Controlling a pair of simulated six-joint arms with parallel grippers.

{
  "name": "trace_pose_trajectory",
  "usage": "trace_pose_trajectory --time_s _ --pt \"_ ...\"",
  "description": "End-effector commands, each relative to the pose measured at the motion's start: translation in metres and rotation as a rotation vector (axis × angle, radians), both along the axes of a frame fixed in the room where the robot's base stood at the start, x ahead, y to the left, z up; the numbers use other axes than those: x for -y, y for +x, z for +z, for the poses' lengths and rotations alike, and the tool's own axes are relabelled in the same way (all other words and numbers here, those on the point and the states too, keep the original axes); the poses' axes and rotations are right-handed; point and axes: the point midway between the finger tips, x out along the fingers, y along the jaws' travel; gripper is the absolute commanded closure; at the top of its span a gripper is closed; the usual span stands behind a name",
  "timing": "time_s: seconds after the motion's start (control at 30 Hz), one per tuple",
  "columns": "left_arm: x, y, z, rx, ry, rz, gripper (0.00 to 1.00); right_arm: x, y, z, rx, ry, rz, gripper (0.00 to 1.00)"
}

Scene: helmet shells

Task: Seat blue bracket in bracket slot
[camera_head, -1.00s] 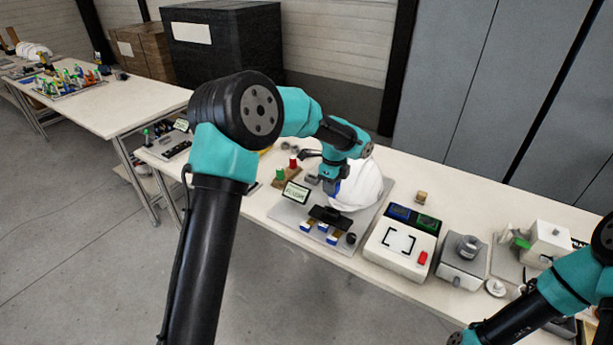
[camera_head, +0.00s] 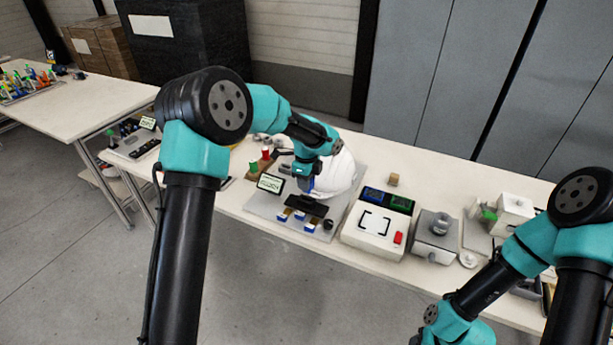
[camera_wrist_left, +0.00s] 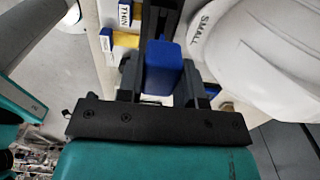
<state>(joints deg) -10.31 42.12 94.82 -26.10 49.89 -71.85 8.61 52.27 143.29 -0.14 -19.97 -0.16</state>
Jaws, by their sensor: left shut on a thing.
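My left gripper (camera_head: 308,181) is shut on the blue bracket (camera_wrist_left: 163,68), which sits between its two dark fingers in the left wrist view. In the head view the bracket (camera_head: 307,186) is a small blue patch below the gripper, just behind a black bar-shaped fixture (camera_head: 306,206). The white helmet shell (camera_head: 340,174) stands close to the right of the gripper. It also shows in the left wrist view (camera_wrist_left: 262,52), marked SMALL. I cannot make out the bracket slot or tell whether the bracket touches anything. My right arm enters at the right; its gripper is outside the frame.
Small blue-and-white labelled blocks (camera_head: 298,216) and a black knob (camera_head: 328,225) lie in front of the fixture. A small screen (camera_head: 271,183) stands left. A white device with a red button (camera_head: 374,225) and a grey machine (camera_head: 433,236) stand to the right.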

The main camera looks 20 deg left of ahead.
Motion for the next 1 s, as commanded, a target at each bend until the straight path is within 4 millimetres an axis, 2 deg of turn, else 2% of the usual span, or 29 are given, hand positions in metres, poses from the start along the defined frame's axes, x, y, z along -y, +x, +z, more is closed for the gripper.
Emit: trace_pose_trajectory --time_s 0.2,0.4,1.0 --pt "0.0 0.0 -0.017 -0.001 0.001 -0.001 0.84 0.0 0.0 0.0 0.0 0.0 0.0 0.57" --pt "0.0 0.0 -0.025 0.0 0.001 0.0 0.84 0.0 0.0 0.0 0.0 0.0 0.0 0.57" --pt "0.0 0.0 -0.027 0.001 0.001 0.0 0.84 0.0 0.0 0.0 0.0 0.0 0.0 0.57"
